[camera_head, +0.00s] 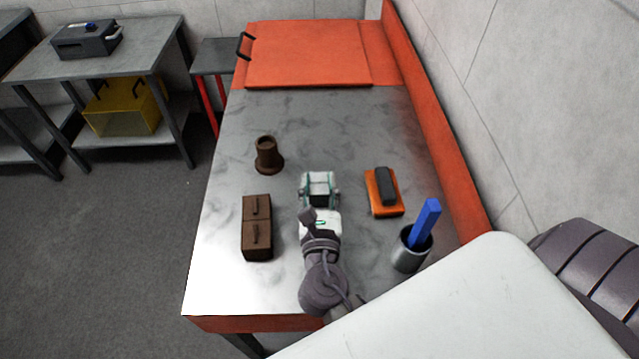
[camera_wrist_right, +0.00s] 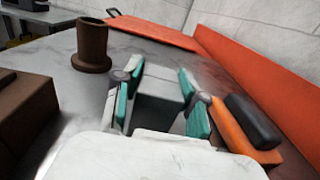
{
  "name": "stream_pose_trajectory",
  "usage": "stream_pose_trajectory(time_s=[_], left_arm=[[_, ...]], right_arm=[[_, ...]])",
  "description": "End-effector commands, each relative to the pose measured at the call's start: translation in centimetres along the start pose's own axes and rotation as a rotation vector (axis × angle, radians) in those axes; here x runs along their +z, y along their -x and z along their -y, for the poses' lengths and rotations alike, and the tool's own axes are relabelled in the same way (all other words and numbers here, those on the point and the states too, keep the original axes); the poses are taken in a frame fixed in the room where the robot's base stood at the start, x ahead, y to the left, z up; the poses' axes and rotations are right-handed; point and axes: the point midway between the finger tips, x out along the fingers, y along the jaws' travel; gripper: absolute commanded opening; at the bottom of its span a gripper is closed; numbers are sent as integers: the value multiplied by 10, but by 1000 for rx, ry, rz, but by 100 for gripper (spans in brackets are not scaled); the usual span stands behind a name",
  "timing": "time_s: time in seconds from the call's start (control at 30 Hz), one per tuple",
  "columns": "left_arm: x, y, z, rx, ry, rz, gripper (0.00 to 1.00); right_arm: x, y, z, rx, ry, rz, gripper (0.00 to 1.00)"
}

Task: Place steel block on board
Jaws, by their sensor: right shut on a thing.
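My right gripper (camera_head: 320,190) is near the middle of the metal table, pointing toward its far end. Its teal-lined fingers, also seen in the right wrist view (camera_wrist_right: 158,98), are shut on a grey steel block (camera_wrist_right: 160,90). I cannot tell whether the block touches the tabletop. A large flat orange board (camera_head: 308,54) with a black handle lies at the table's far end, well beyond the block. It also shows in the wrist view (camera_wrist_right: 150,31). My left gripper is not in view.
Left of the gripper are a brown flanged cylinder (camera_head: 267,156) and a brown box (camera_head: 257,240). Right of it are an orange piece (camera_head: 383,207) bearing a dark block (camera_head: 386,184), and a metal cup (camera_head: 409,258) holding a blue bar (camera_head: 425,222). The tabletop before the board is clear.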

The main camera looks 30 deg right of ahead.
Motion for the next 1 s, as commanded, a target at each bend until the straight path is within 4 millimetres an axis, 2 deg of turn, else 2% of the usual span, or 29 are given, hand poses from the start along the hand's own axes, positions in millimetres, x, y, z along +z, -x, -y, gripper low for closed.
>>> stream_pose_trajectory(time_s=[0.07, 0.1, 0.23, 0.63, 0.77, 1.0], left_arm=[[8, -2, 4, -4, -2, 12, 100], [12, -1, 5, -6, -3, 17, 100], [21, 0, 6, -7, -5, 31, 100], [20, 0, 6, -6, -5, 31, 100], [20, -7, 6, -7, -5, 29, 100], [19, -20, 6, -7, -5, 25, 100]], right_arm=[[-1, 0, 0, 0, 0, 4, 0], [-3, 0, 0, 0, 1, 0, 44], [-2, 0, 0, 0, 1, 1, 66], [0, 3, 0, 1, 1, -1, 66], [-3, 22, 0, 2, 2, -3, 66], [-4, 75, 0, 2, 1, -3, 66]])
